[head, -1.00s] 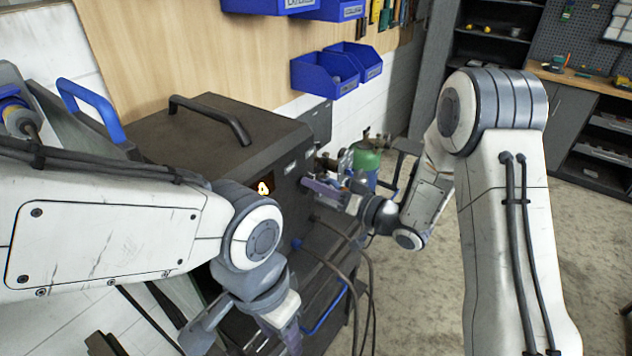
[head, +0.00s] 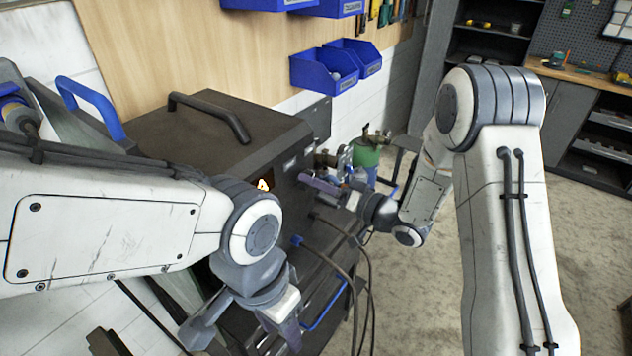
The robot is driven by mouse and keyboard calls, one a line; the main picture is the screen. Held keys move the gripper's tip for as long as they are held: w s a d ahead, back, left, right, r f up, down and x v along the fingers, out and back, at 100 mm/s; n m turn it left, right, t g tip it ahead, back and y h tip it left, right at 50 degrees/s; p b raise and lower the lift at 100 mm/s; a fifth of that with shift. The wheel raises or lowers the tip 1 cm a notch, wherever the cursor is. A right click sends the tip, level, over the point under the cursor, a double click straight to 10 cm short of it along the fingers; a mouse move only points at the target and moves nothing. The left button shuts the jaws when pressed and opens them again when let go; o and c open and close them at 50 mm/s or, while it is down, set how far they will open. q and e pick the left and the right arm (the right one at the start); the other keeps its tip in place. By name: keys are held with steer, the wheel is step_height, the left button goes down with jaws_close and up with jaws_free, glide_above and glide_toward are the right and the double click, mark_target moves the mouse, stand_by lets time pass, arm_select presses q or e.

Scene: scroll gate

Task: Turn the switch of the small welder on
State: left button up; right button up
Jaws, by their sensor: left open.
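The small welder (head: 200,150) is a dark box with a black top handle, left of centre. Its front panel faces right and is seen at a steep angle. The switch cannot be made out. My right gripper (head: 326,182) is close to the upper part of that panel, its fingers pointing at it. I cannot tell whether it touches the panel or how far its jaws are apart. My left gripper (head: 289,335) is open, low in front of the welder and below my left forearm; its fingertips are partly hidden.
Dark cables (head: 345,262) hang from the front panel. A green gas cylinder (head: 366,157) stands behind my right gripper. Blue bins (head: 325,72) hang on the wooden wall above. The concrete floor (head: 415,300) between my arms is clear.

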steer(key=b+v, duration=0.3)
steer(key=v, duration=0.7)
steer(key=shift+s+d, duration=0.15)
steer(key=shift+d, duration=0.05)
